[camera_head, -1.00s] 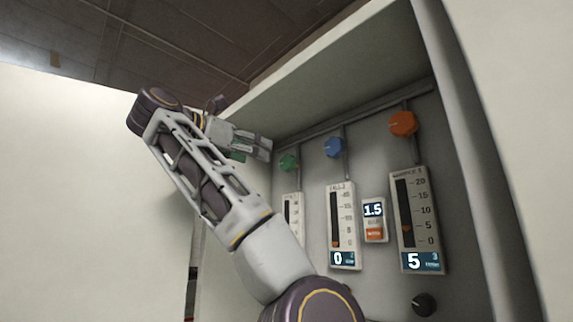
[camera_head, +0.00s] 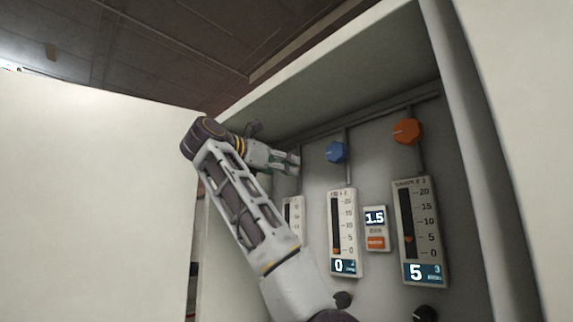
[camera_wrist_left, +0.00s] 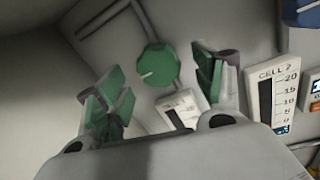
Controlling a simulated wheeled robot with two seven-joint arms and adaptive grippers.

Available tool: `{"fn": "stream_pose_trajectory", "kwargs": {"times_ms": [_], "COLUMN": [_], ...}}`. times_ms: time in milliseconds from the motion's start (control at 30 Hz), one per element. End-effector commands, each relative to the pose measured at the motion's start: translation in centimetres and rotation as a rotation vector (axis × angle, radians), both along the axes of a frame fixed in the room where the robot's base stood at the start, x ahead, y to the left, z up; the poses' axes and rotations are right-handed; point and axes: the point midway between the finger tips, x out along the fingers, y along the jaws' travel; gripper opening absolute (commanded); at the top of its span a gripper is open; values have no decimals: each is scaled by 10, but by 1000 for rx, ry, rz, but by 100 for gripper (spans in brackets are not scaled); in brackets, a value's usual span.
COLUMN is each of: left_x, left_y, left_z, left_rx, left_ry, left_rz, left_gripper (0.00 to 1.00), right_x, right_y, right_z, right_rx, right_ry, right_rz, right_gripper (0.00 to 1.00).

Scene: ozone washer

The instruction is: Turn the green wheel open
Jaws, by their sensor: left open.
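The green wheel (camera_wrist_left: 158,66) shows in the left wrist view, with a white line mark pointing to the lower left. It sits on a pipe on the panel, above a gauge. My left gripper (camera_wrist_left: 160,88) is open, with one green-padded finger on each side of the wheel as seen in that view. I cannot tell whether the fingers touch it; a gap shows on both sides. In the head view my left gripper (camera_head: 292,163) hides the green wheel. My right gripper is not in view.
A blue wheel (camera_head: 336,153) and an orange wheel (camera_head: 407,131) are to the right. Gauges (camera_head: 342,225) and a small 1.5 display (camera_head: 375,218) are below. The cabinet's side walls and top (camera_head: 330,85) enclose the space. Black knobs (camera_head: 424,314) sit low on the panel.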

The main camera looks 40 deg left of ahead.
Motion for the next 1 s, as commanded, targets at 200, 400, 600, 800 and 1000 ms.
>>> {"fn": "stream_pose_trajectory", "kwargs": {"times_ms": [200,400,600,800,1000], "left_x": [22,29,30,30,29], "left_y": [0,1,0,0,0], "left_z": [1,1,0,0,0], "left_rx": [0,0,0,0,0], "left_ry": [2,0,0,0,0], "left_rz": [-2,0,0,0,0], "left_gripper": [68,68,68,52,26], "right_x": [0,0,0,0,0], "right_y": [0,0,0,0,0], "right_z": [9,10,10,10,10], "right_rx": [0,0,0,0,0], "right_ry": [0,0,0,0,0], "right_rz": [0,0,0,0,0], "right_gripper": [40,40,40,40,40]}}
